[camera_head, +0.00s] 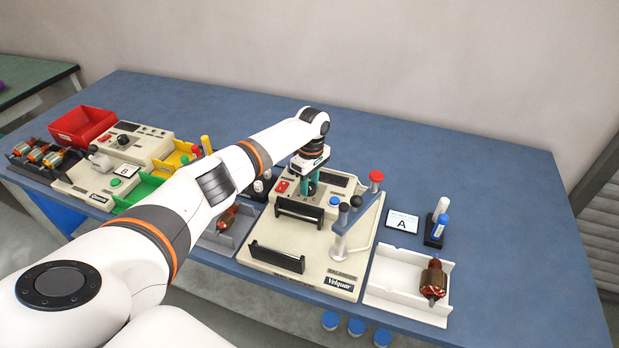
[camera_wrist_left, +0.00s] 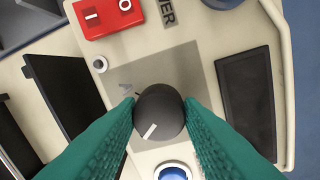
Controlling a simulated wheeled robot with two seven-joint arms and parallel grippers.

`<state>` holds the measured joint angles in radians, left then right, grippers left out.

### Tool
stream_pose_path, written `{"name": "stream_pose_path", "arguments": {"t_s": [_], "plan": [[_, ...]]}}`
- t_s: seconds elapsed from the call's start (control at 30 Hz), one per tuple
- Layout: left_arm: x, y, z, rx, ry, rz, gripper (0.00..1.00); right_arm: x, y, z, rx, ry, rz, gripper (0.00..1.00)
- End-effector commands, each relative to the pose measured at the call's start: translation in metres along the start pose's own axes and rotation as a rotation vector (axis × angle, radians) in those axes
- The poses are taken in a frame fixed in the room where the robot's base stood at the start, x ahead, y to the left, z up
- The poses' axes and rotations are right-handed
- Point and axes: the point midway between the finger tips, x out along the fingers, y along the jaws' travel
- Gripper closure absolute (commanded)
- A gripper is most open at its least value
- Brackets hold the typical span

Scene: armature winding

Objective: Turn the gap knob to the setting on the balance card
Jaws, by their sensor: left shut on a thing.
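The balancer machine (camera_head: 315,244) is a cream block in the middle of the bench. My left gripper (camera_head: 308,188) points down over its rear part. In the left wrist view the dark round knob (camera_wrist_left: 160,112) sits on a grey plate, between the two green fingers of the gripper (camera_wrist_left: 160,118), which are shut on it. The knob's white pointer line points to the lower left of that view. Part of a letter A shows on the plate; other markings are hidden. A card marked A (camera_head: 402,222) lies right of the machine; smaller print on it is unreadable. My right gripper is not in view.
A red switch (camera_wrist_left: 105,15), a blue button (camera_wrist_left: 173,172) and a dark screen (camera_wrist_left: 247,98) surround the knob. A red-topped post (camera_head: 376,178) stands right of it. A white tray (camera_head: 385,280) holds an armature (camera_head: 433,280). A second machine and bins fill the left.

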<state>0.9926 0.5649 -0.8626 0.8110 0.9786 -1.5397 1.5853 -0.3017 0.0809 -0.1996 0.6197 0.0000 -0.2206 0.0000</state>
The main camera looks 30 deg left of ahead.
Motion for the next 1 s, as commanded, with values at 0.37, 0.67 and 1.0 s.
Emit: {"name": "stream_pose_path", "arguments": {"t_s": [0.37, 0.67, 1.0], "plan": [[-0.002, 0.001, -0.001, 0.326, -0.015, 0.004, 0.89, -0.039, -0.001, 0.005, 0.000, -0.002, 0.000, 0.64], [-0.001, 0.001, -0.002, 0.612, -0.031, 0.003, 0.89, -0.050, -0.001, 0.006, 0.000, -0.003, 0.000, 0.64], [-0.001, 0.001, -0.002, 0.934, -0.048, 0.001, 0.89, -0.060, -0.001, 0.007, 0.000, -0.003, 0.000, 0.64]]}}
